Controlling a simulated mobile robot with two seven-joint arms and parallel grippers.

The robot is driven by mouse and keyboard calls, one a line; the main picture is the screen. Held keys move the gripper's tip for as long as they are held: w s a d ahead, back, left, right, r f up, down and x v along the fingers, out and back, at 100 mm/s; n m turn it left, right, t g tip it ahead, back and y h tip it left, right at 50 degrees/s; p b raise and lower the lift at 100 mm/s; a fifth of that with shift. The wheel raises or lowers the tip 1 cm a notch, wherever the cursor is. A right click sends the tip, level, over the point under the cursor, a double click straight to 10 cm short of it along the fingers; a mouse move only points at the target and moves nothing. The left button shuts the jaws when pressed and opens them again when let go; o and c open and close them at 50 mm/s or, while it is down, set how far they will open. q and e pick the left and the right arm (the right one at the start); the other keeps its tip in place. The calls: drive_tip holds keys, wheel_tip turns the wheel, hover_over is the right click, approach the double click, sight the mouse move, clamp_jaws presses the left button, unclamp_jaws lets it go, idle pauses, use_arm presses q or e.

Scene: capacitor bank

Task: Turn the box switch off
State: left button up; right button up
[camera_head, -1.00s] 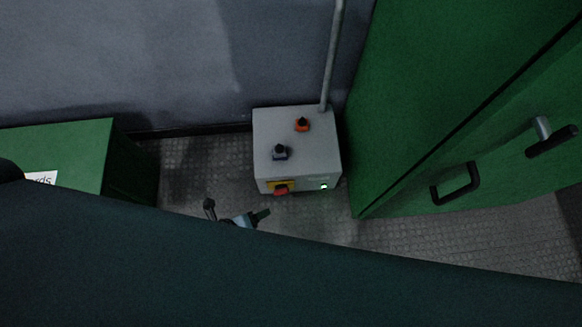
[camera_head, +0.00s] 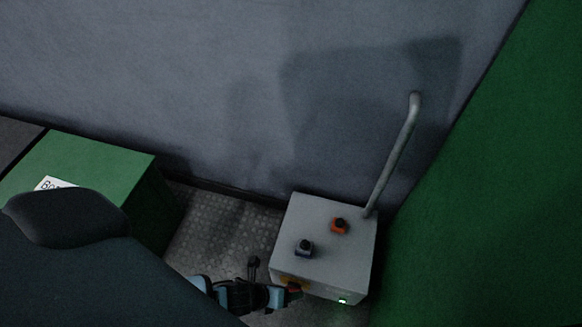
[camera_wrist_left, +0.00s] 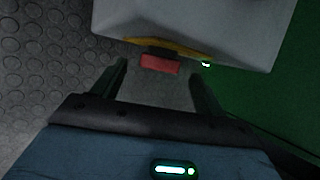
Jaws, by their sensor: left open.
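The light grey switch box (camera_head: 345,255) stands on the floor against the wall, at the lower right of the head view. Its red switch handle (camera_head: 294,288) sits on a yellow plate on the front face, partly hidden by my left gripper (camera_head: 272,294). In the left wrist view the red handle (camera_wrist_left: 160,64) lies level across the yellow plate (camera_wrist_left: 178,46), ahead of and between the two open fingers of my left gripper (camera_wrist_left: 160,85). I cannot tell whether they touch it. A green lamp (camera_wrist_left: 206,64) is lit right of the handle. My right gripper is not in view.
An orange-based knob (camera_head: 339,225) and a blue-based knob (camera_head: 304,247) stand on the box top. A grey conduit (camera_head: 393,160) rises from its back corner. A green cabinet (camera_head: 490,210) is close on the right, a green box (camera_head: 85,175) on the left.

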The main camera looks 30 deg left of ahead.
sight(293, 289)
use_arm(q)
drive_tip(key=b+x, duration=0.1)
drive_tip(key=x, duration=0.2)
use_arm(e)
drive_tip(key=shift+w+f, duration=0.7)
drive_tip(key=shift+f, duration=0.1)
